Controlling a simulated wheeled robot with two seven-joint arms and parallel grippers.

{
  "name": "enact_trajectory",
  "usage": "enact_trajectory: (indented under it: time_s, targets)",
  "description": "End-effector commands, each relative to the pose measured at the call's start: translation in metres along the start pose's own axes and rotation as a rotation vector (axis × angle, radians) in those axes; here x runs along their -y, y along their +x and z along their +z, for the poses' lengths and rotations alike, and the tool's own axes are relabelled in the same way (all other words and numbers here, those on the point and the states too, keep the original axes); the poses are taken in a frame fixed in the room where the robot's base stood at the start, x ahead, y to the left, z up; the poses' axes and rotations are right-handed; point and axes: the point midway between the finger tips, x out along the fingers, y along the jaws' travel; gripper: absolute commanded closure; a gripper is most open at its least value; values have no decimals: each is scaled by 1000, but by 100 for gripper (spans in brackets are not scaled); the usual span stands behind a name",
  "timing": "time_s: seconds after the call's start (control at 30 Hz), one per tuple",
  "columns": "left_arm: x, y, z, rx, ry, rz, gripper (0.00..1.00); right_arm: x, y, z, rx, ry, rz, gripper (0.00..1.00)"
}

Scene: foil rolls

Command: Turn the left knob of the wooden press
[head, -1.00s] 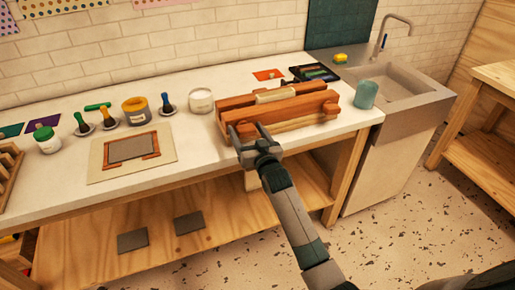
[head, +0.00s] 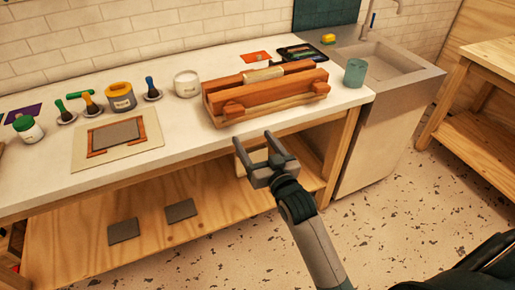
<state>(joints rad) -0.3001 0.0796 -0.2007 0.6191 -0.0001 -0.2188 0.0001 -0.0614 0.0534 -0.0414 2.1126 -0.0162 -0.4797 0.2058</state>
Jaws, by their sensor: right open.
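The wooden press (head: 268,98) is a reddish-brown block assembly standing near the front edge of the white counter. Its left knob (head: 233,109) is a small wooden piece on the front face, in plain view with nothing touching it. The right knob (head: 321,87) sits at the other end of the front face. My right gripper (head: 254,140) is open and empty. It is in front of the counter edge, below and a little right of the left knob in the picture, apart from the press. My left gripper is out of view.
A white jar (head: 187,84) stands close left of the press, and a teal cup (head: 355,73) close right. A framed board (head: 115,135) lies further left. Below is a wooden shelf (head: 150,250) with two grey plates. The sink (head: 385,62) is at right.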

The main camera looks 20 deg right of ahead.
Motion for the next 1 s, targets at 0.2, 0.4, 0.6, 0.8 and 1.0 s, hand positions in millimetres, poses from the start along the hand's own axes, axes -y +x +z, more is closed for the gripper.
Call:
enact_trajectory:
  time_s: [0.2, 0.4, 0.6, 0.8, 1.0]
  targets:
    - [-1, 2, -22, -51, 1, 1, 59, 0, -17, 0, -1, 0, 0, 30]
    - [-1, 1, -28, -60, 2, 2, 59, 0, -19, 0, 0, 0, 0, 30]
    - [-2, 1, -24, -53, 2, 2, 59, 0, -18, 0, 0, 0, 0, 30]
    - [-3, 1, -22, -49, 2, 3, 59, 0, -18, 2, 3, 0, 0, 30]
    - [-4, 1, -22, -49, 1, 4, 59, -3, -14, 38, 63, -8, 3, 30]
